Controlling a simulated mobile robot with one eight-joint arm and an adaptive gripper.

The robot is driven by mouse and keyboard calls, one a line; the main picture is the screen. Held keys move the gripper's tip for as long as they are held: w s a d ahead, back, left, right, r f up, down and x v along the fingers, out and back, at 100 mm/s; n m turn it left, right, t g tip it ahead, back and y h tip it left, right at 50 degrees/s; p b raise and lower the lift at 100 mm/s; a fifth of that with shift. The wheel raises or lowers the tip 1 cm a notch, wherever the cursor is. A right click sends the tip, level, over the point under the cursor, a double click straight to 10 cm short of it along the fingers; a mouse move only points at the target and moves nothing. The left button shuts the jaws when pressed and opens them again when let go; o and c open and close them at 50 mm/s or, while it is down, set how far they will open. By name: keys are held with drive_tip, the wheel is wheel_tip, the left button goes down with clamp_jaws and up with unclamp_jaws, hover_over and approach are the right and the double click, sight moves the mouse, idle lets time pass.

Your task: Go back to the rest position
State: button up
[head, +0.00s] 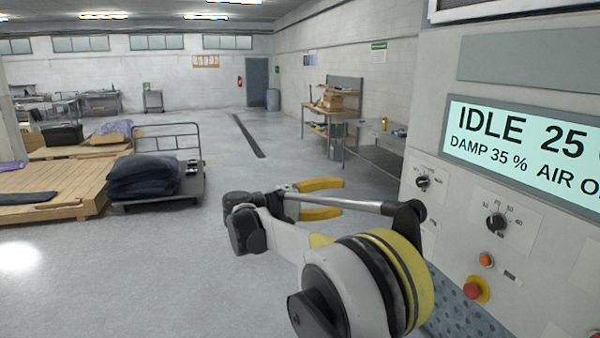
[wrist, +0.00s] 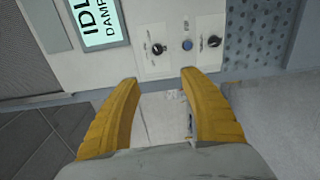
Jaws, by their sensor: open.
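My gripper (head: 342,199) has yellow fingers and is held in front of the washer's control panel (head: 470,195) in the head view. In the wrist view my gripper (wrist: 160,80) is open, with nothing between its two fingers. Past the fingertips the wrist view shows the panel (wrist: 172,20) with two black knobs and a blue button between them. The washer's display (head: 525,150) reads IDLE 25, DAMP 35 % and a cut-off AIR line. My arm covers part of the panel's lower left.
An orange button (head: 487,260) and a red stop button (head: 474,290) sit low on the panel. A flat cart (head: 165,195) with dark folded cloth stands at left beside wooden pallets (head: 60,185). A workbench (head: 335,115) stands farther back. The floor between is clear.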

drive_tip(key=s+d+f+g+y+b, duration=0.1)
drive_tip(key=s+d+f+y+b, duration=0.4)
drive_tip(key=d, duration=0.3)
drive_tip(key=s+d+f+y+b, duration=0.2)
drive_tip(key=s+d+f+b, duration=0.1)
drive_tip(key=s+d+f, duration=0.3)
drive_tip(key=s+a+f+m+t+y+b, duration=0.2)
drive_tip(key=s+f+y+b, duration=0.7)
drive_tip(key=s+f, duration=1.3)
drive_tip(key=s+m+b, duration=0.2)
drive_tip(key=s, duration=0.2)
drive_tip(key=shift+a+f+y, duration=0.15)
drive_tip(key=shift+f+y, duration=0.1)
drive_tip(key=shift+y, duration=0.15)
drive_tip(key=shift+s, duration=0.15)
